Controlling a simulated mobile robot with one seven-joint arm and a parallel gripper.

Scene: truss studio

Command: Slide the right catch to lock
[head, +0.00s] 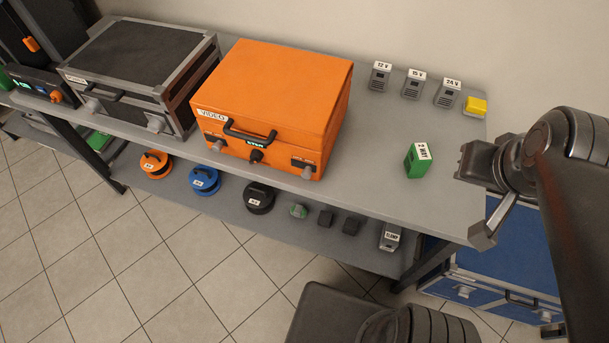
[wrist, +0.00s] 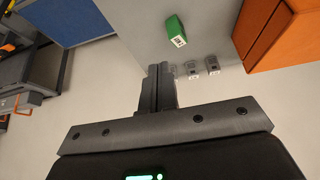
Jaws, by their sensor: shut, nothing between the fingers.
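A closed orange case (head: 275,85) labelled VIDEO stands on the grey table in the head view. Its front has a dark handle and a round dark knob (head: 256,156) in the middle. A grey right catch (head: 302,167) and a left catch (head: 214,144) sit near its front corners. Their exact slide positions are too small to tell. Part of the orange case shows at the upper right of the wrist view (wrist: 268,35), with no catch clear there. My gripper (head: 483,236) is shut and empty, off the table's right end, well apart from the case. Its fingers show in the wrist view (wrist: 158,85).
A green box (head: 418,160) stands between the case and my gripper. Several grey chargers (head: 411,86) and a yellow block (head: 475,106) line the back. A dark case (head: 140,70) stands left, with a narrow gap. A blue case (head: 510,275) is below right. The lower shelf holds cable reels.

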